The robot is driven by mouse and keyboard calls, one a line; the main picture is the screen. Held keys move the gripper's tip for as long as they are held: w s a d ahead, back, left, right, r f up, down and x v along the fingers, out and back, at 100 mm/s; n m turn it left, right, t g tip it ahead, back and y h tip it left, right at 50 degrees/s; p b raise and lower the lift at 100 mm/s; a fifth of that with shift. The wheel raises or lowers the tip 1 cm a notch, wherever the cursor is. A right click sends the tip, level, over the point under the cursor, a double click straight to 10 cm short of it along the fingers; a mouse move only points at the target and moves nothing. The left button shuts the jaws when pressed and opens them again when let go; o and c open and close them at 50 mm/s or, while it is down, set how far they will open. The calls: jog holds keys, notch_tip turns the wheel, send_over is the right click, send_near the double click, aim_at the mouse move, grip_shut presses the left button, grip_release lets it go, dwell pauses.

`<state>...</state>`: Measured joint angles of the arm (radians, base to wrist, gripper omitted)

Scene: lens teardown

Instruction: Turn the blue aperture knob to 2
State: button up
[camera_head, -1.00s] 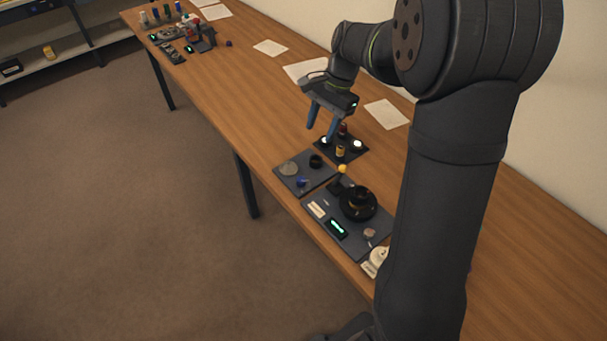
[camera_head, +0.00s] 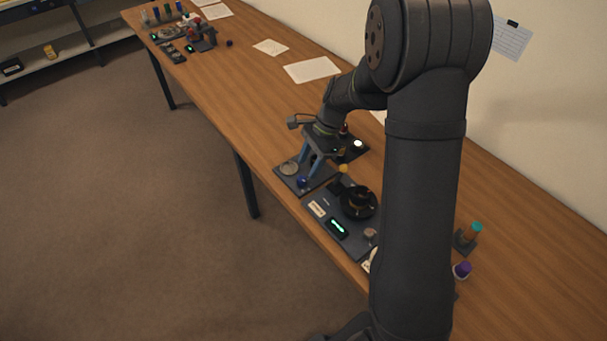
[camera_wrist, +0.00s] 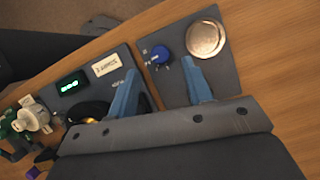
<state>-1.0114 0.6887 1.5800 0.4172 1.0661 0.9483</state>
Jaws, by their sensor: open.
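The blue aperture knob (camera_head: 302,182) sits on a small dark plate (camera_head: 283,171) near the table's front edge. In the wrist view the blue knob (camera_wrist: 159,56) stands beyond the fingertips, with small light marks on the plate around it; I cannot read its setting. My gripper (camera_head: 306,174) is open, its two blue fingers pointing down over the plate, close to the knob. In the wrist view my gripper (camera_wrist: 160,72) has one finger left of the knob and one to the right. I cannot tell whether either finger touches it.
A round silver disc (camera_wrist: 205,38) lies on the same plate beside the knob. A larger dark board (camera_head: 314,222) with a green display (camera_head: 337,228) and a black ring-shaped part (camera_head: 358,203) adjoins it. A dark block with a white-topped part (camera_head: 358,144) stands behind my gripper.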

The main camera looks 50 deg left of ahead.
aim_at(302, 179)
jog(key=x, duration=0.5)
jog(key=c, duration=1)
